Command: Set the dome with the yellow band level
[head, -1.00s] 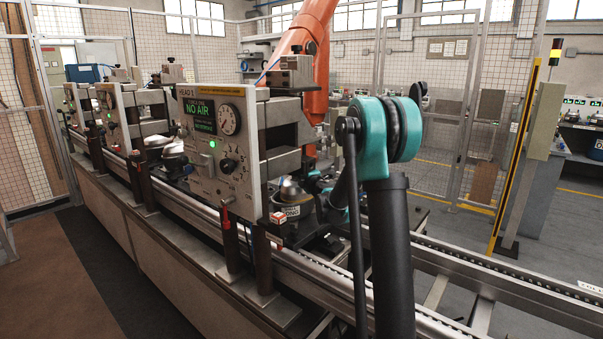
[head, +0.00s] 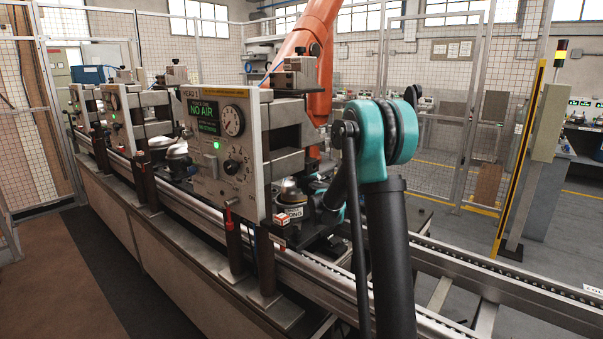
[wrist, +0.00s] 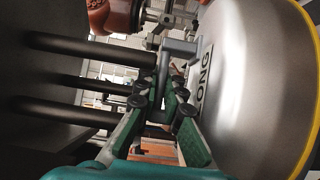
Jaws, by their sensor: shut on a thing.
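The dome with the yellow band (wrist: 245,90) fills the right of the wrist view. It is smooth grey metal, with a yellow band along its right edge and a plate ending in "ONG" on its side. In the head view, the dome (head: 290,188) sits low behind the front machine panel, partly hidden; its tilt is hard to judge there. My gripper (wrist: 168,97) is just left of the dome in the wrist view, its green-padded fingers closed on a grey metal bracket (wrist: 181,48). Whether the bracket joins the dome is unclear. My arm hides part of this spot in the head view.
The front machine head (head: 215,150), reading "NO AIR", stands close left of the dome. Dark rods (wrist: 90,45) lie left of my fingers. A small red-and-white box (head: 281,219) is near the dome. A roller conveyor (head: 500,290) runs to the right, and an orange robot arm (head: 312,45) stands behind.

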